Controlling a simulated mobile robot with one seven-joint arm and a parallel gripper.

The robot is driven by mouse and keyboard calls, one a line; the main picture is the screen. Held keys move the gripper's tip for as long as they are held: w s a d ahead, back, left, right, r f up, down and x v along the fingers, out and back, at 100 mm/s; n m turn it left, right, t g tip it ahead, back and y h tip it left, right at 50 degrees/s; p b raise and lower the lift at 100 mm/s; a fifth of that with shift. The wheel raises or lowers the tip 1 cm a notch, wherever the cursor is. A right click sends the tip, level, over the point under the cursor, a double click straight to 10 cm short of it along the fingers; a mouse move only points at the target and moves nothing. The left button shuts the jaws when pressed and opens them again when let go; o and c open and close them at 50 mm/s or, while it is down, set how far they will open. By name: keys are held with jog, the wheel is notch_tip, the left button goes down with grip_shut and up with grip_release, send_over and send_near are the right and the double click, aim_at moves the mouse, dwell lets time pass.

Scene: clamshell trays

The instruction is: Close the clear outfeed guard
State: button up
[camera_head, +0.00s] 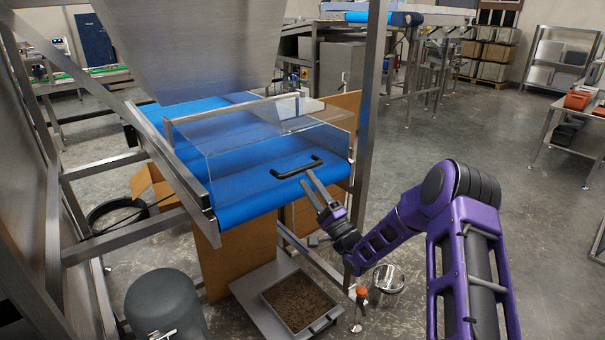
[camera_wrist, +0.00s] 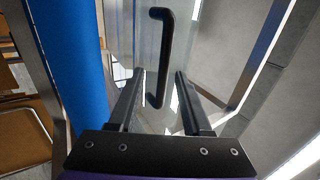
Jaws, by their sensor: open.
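The clear outfeed guard (camera_head: 235,150) is a see-through cover over the outfeed end of the blue conveyor belt (camera_head: 250,203). I cannot tell how wide a gap it leaves at the belt. Its black bar handle (camera_head: 297,167) sits near its front edge in the head view. My gripper (camera_head: 311,187) is open and empty, with its fingers pointing at the handle from the lower right. In the wrist view the handle (camera_wrist: 167,35) runs lengthwise, its near end between my two fingers (camera_wrist: 160,75). No contact with the handle is visible.
A steel post (camera_head: 368,120) stands just right of the guard, close to my arm. A hopper (camera_head: 195,45) hangs over the belt. Below are a tray of brown granules (camera_head: 332,318) and a grey bin (camera_head: 165,305). The floor to the right is open.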

jog(key=v, duration=1.3)
jog(key=shift+w, duration=0.1)
